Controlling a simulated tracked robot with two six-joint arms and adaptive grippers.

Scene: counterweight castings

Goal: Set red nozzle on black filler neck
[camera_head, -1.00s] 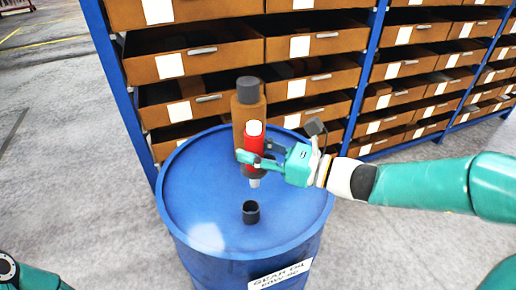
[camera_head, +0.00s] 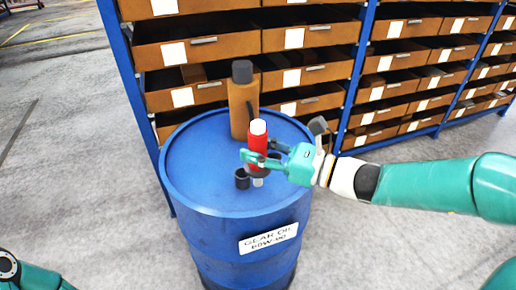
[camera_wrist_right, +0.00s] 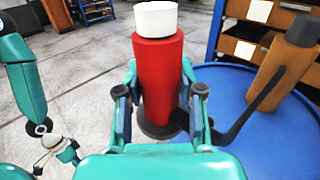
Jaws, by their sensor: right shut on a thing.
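The red nozzle (camera_head: 258,137) has a white top and a pale tip (camera_head: 258,181). It stands nearly upright in my right gripper (camera_head: 257,160), which is shut on it. It also fills the middle of the right wrist view (camera_wrist_right: 158,80). The black filler neck (camera_head: 242,179) is a short open cup on the blue drum's top. In the head view the nozzle's tip shows just right of the neck; I cannot tell its height above the drum. The neck is not clear in the wrist view. My left gripper (camera_wrist_right: 66,150) is small in the wrist view; its jaws are unclear.
The blue drum (camera_head: 190,165) carries a brown bottle (camera_head: 242,105) with a black cap, behind the nozzle. A dark hose (camera_wrist_right: 262,100) runs between bottle and nozzle. A blue rack with brown bins (camera_head: 205,50) stands behind. The floor at left is clear.

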